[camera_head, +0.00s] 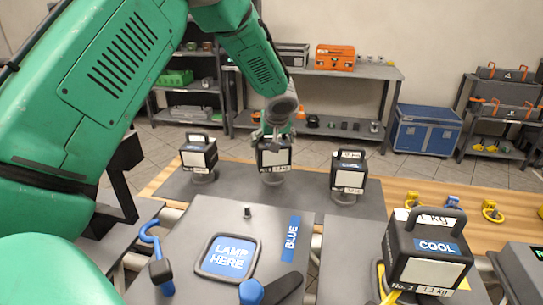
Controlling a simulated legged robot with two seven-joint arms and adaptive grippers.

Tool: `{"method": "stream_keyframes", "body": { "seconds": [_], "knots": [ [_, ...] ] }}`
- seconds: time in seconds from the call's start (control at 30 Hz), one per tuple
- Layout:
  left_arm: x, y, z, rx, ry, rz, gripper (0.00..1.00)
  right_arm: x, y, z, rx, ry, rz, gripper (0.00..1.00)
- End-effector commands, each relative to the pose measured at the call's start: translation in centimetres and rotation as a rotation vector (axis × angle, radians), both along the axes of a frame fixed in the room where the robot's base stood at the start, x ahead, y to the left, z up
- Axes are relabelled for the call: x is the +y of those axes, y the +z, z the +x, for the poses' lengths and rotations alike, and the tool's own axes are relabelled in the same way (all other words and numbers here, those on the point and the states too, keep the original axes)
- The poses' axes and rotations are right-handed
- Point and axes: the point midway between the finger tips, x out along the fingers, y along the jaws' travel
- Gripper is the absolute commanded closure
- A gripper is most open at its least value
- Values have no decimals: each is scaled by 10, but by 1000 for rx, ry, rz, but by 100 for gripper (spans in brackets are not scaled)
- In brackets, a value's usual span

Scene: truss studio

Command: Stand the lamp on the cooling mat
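Three black box-shaped lamps with pale panels stand on round grey bases in a row: a left lamp (198,154), a middle lamp (275,158) and a right lamp (348,176). My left gripper (274,134) is at the top of the middle lamp and hides its handle; I cannot tell whether its fingers are closed on it. A blue pad (228,257) marked "LAMP HERE", with a dark rim, lies bare on the near grey surface. No mat labelled as cooling shows. My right gripper is not in view.
A larger black box (428,250) with a handle and a blue "COOL" label stands at the near right. A blue hooked tool (160,272) lies left of the pad, and a blue "BLUE" strip (292,237) right of it. Yellow objects (412,201) sit on the wooden bench.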

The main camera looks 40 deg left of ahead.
Motion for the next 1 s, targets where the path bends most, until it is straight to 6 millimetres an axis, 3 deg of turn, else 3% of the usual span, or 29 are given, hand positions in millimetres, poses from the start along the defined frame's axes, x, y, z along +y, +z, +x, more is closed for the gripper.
{"method": "stream_keyframes", "body": {
  "seconds": [0.27,0.53,0.57,0.6,1.0],
  "knots": [
    [11,-38,0,0,3,-10,65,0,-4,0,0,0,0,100],
    [6,-41,-1,3,4,-6,65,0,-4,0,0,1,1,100],
    [5,-43,-2,7,4,-6,6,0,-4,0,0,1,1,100],
    [4,-42,-2,7,4,-5,0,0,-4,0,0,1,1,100],
    [3,-32,-3,1,2,-8,0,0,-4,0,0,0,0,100]
  ]
}}
